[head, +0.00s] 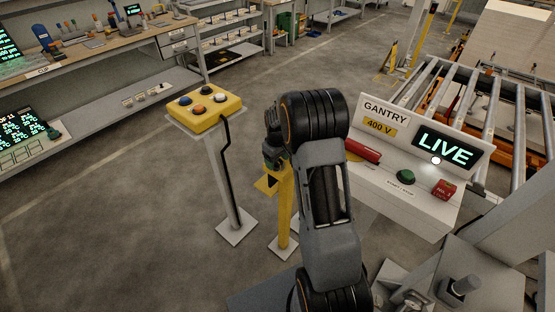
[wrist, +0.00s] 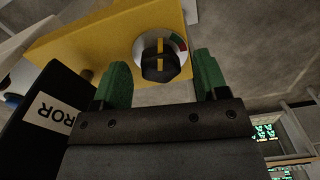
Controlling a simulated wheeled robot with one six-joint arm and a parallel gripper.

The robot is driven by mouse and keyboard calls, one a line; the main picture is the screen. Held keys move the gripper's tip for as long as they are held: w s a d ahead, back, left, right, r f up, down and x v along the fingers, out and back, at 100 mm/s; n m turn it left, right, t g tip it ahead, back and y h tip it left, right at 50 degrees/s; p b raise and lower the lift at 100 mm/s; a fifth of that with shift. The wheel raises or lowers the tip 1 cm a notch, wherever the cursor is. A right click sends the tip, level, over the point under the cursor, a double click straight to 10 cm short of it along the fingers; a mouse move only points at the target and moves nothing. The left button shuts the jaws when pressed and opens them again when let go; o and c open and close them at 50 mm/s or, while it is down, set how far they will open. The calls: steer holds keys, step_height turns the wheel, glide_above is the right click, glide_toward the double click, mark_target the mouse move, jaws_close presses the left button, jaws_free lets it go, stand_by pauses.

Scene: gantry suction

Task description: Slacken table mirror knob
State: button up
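The knob (wrist: 158,66) is dark with a yellow stripe, on a pale round dial with red and green marks, on the face of a yellow panel (wrist: 108,38). My gripper (wrist: 161,62) is open in the wrist view, its green fingers on either side of the knob, with a gap visible on each side. I cannot tell how deep the fingers reach. A black block with a white label (wrist: 54,113) ending in "ROR" is beside the left finger. In the head view my arm hides the knob, and my gripper (head: 271,148) shows only partly near a yellow post (head: 285,205).
A yellow button box (head: 205,106) on a grey stand is left of my arm. A gantry console (head: 400,180) with a green button, a red box and a "LIVE" display is close on the right. Rollers lie behind it. Floor at the left is clear.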

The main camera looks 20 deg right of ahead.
mark_target(277, 162)
step_height(277, 162, up, 14)
steer(key=shift+b, duration=0.45)
stand_by(0.4)
steer(key=shift+f, duration=0.15)
steer(key=f+m, duration=0.3)
steer(key=f, duration=0.1)
steer(key=f+m, duration=0.3)
steer(key=f, duration=0.2)
steer(key=f+m+b, duration=0.1)
steer(key=f+m, duration=0.2)
steer(key=f, duration=0.1)
steer(key=shift+s+f, duration=0.2)
steer(key=shift+f, duration=0.2)
steer(key=c, duration=0.9)
